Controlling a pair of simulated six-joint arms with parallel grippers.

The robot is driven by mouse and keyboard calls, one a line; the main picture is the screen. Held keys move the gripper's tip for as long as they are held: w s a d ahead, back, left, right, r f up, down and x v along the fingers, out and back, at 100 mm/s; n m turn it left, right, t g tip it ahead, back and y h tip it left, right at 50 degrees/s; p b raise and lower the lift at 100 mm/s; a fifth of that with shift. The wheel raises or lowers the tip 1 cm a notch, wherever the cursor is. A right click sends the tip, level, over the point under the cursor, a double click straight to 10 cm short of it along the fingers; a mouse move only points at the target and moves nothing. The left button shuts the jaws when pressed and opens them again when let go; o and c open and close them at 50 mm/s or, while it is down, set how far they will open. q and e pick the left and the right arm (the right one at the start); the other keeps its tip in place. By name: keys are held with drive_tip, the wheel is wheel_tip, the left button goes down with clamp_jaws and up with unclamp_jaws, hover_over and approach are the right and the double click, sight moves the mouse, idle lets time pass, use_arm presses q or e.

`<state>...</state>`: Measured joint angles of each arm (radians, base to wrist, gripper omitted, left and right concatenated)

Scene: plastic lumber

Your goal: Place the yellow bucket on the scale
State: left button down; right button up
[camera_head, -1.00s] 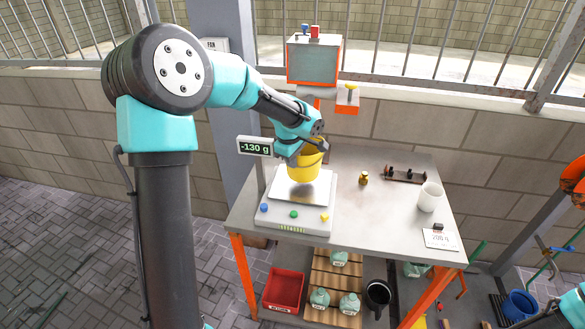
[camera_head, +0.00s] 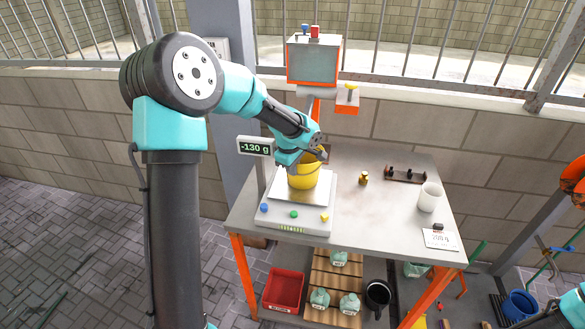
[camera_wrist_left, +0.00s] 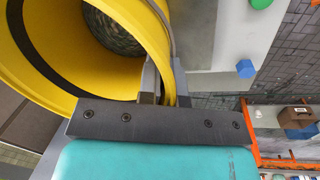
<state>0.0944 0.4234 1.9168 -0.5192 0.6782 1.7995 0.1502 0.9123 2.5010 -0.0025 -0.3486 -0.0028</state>
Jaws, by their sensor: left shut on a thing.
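The yellow bucket (camera_head: 303,176) is upright over the metal plate of the scale (camera_head: 293,220). My left gripper (camera_head: 312,156) is shut on the bucket's rim. The display (camera_head: 255,147) reads -130 g. In the left wrist view the bucket (camera_wrist_left: 95,78) fills the upper left, with dark grainy stuff inside, and the gripper's fingers (camera_wrist_left: 160,88) grip its wall. I cannot tell whether the bucket's base touches the plate. Only a piece of my right arm shows at the lower right edge; its gripper is out of view.
On the table (camera_head: 385,215) stand a white cup (camera_head: 430,197), a small brass weight (camera_head: 363,178), a dark weight rack (camera_head: 404,174) and a card (camera_head: 441,239). A red bin (camera_head: 284,289) and several jugs sit below. The table's middle is clear.

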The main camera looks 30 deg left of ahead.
use_arm(q)
drive_tip(key=c, duration=1.3)
unclamp_jaws()
wheel_tip(320, 180, up, 12)
drive_tip(key=s, duration=0.1)
drive_tip(key=shift+s, duration=0.4)
